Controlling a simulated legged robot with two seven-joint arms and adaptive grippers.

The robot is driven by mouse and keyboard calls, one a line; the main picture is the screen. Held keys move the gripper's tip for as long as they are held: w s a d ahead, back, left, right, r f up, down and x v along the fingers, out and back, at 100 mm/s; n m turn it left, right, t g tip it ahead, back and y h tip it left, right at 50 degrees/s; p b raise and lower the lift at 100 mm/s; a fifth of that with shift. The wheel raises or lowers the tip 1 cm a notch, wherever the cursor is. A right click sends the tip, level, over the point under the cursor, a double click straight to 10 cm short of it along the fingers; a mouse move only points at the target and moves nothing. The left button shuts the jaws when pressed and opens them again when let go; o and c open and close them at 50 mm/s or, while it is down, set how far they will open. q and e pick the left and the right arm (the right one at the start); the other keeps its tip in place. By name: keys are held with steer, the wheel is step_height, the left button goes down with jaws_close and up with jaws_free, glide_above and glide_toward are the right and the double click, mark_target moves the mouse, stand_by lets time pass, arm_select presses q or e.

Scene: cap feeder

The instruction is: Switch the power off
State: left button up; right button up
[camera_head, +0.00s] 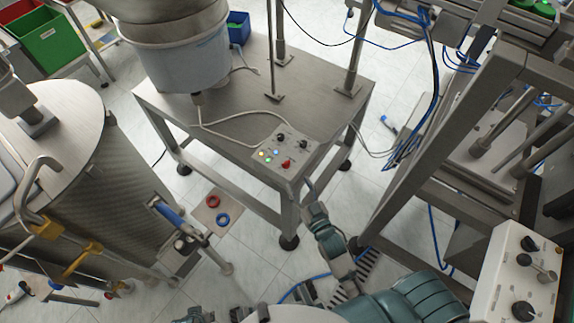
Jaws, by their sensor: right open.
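A control box (285,151) with a light grey face sits at the front corner of the steel table. It carries dark knobs, a red switch (287,163) and several small lit buttons; I cannot read which is the power switch. My right gripper (309,187) is just below and to the right of the box, by the table's front corner. It is open, small in the picture and appears apart from the box.
The steel table (225,112) bears a large feeder bowl (183,62). A steel frame (440,130) stands to the right, with a second control box (517,275) at lower right. A round steel vessel (75,170) stands at left. Cables cross the tabletop.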

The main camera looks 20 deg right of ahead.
mark_target(287, 164)
arm_select(q)
steer(key=b+v, duration=0.1)
steer(key=v, duration=0.1)
steer(key=shift+r, duration=0.4)
arm_select(e)
steer(key=w, duration=0.9)
steer(key=shift+a, duration=0.4)
jaws_close()
